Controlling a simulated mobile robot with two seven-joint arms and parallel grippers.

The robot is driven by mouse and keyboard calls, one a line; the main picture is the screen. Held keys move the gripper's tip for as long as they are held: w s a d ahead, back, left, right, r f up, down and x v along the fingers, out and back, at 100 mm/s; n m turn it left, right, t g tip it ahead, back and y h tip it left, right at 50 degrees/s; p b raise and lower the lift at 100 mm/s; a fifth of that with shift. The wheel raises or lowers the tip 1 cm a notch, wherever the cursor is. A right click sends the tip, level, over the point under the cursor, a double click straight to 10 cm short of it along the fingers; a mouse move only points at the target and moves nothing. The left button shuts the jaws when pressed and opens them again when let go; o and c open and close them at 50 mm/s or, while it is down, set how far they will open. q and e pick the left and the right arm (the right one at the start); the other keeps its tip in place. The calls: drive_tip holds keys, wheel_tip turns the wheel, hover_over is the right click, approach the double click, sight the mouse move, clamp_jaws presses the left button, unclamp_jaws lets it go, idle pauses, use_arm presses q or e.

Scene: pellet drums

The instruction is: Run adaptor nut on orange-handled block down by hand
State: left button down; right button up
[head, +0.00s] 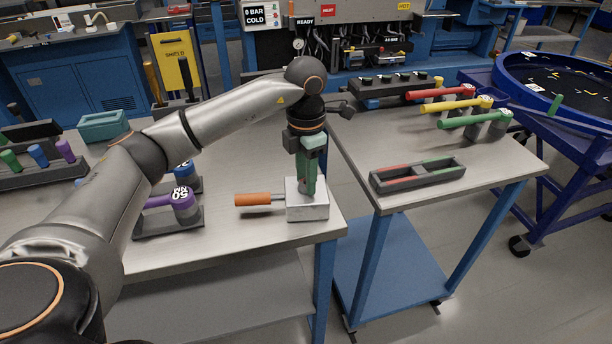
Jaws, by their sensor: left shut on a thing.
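The orange-handled block (307,207) is a pale metal block on the front right corner of the left bench. Its orange handle (253,199) points left. My left gripper (308,188) points straight down over the block, its greenish fingers reaching the block's top. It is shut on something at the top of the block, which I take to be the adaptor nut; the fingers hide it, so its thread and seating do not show. My right gripper is not in view.
A purple torque tool (184,199) stands in a dark holder left of the handle. A tray with red and green strips (417,174) lies on the right bench, with red, yellow and green-handled tools (476,118) behind. A gap separates the benches.

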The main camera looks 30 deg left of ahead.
use_arm(q)
drive_tip(key=shift+r, duration=0.1)
drive_tip(key=c, duration=0.5)
unclamp_jaws()
wheel_tip(320, 180, up, 12)
drive_tip(key=shift+r+p, duration=0.25)
drive_tip(key=shift+p, duration=0.35)
